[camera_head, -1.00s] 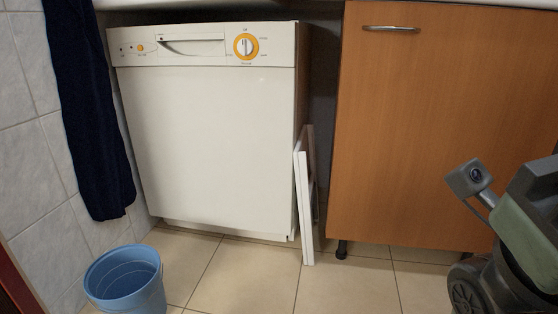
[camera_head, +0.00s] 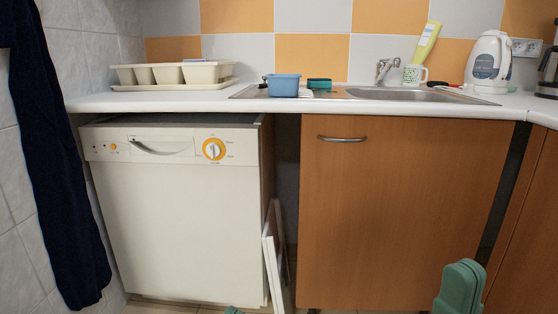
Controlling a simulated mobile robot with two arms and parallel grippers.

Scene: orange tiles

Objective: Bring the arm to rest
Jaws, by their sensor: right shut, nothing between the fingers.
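My right gripper (camera_head: 460,285) shows as a green rounded shape at the lower right edge, in front of the orange-brown cabinet door. It is shut and holds nothing. A small green tip (camera_head: 233,310) at the bottom edge, below the dishwasher, looks like part of my left side; its fingers cannot be made out. The white dishwasher (camera_head: 185,215) stands under the counter at the left with its door closed. The wooden cabinet (camera_head: 395,215) to its right is closed too.
The counter (camera_head: 150,101) carries a cream dish rack (camera_head: 175,74), a blue container (camera_head: 283,86), a sink (camera_head: 420,95), a mug (camera_head: 413,75) and a white kettle (camera_head: 489,62). White panels (camera_head: 270,272) lean beside the dishwasher. A dark cloth (camera_head: 55,170) hangs at the left.

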